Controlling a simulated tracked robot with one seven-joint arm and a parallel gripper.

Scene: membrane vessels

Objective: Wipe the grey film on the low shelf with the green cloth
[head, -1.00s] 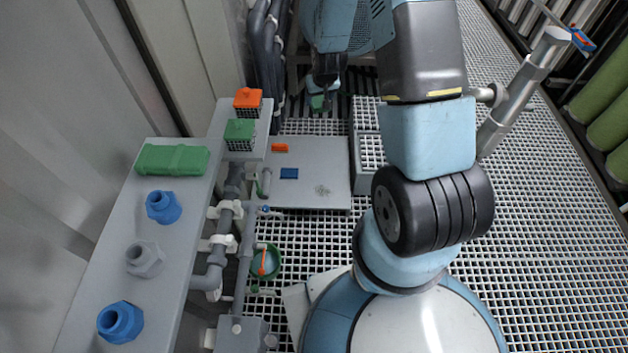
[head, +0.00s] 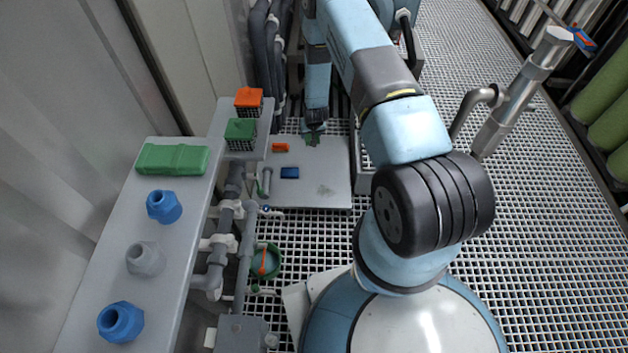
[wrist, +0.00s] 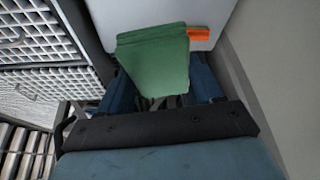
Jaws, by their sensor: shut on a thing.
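My gripper (head: 314,127) is shut on the green cloth (head: 312,139) over the far edge of the low shelf (head: 330,165). In the wrist view the cloth (wrist: 155,62) hangs between the fingers and covers part of the shelf (wrist: 150,12). I cannot tell whether the cloth touches the shelf. The grey film (head: 325,190) shows as a small faint patch on the near right part of the shelf, apart from the cloth. In the wrist view the film is not visible.
Pipes with valves (head: 228,215) run along the left. Orange (head: 248,98) and green (head: 240,130) capped boxes stand on the higher ledge. The shelf's right part is bare.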

